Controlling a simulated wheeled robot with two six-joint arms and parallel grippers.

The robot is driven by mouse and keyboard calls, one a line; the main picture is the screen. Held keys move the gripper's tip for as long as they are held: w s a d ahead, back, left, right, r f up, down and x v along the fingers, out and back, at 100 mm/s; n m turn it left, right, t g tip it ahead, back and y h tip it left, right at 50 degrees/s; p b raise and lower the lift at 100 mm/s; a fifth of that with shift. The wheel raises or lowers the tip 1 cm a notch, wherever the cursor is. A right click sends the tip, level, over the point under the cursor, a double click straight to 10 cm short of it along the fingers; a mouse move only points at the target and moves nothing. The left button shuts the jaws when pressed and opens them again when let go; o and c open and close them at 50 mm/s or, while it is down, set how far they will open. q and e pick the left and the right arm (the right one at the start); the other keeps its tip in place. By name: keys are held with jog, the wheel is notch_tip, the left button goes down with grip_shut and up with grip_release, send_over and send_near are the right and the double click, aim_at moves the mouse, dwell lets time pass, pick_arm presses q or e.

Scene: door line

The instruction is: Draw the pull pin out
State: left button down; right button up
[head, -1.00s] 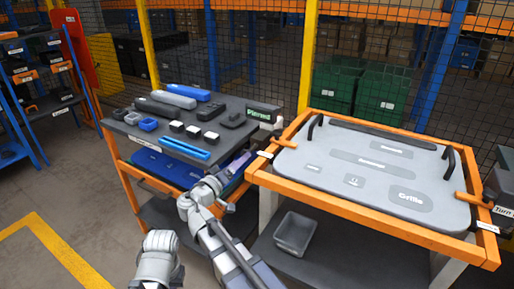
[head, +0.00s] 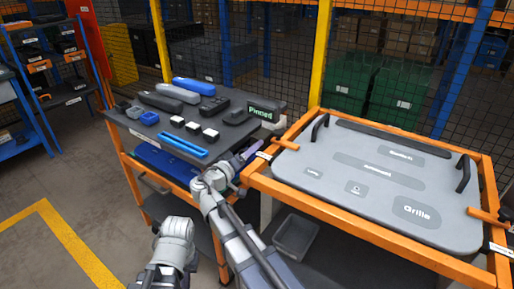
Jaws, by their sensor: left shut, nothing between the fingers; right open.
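An orange pin-like handle (head: 284,144) sits at the left corner of the orange-framed cart, beside a small white label too small to read; I take it for the pull pin. A second orange handle (head: 487,216) sits at the cart's right side. The grey panel marked "Grille" (head: 350,185) lies in the frame. My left gripper (head: 254,150) is shut and looks empty, just left of the left handle and apparently apart from it; its fingertips are small and blurred.
A dark table (head: 222,150) left of the cart carries blue, black and white parts and a "Pinned" sign (head: 263,111). A grey bin (head: 296,237) stands on the lower shelf. Green crates (head: 352,82) stand behind mesh. Floor at left is open.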

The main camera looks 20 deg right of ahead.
jog(key=shift+a, duration=0.15)
grip_shut()
dwell(0.4)
dwell(0.9)
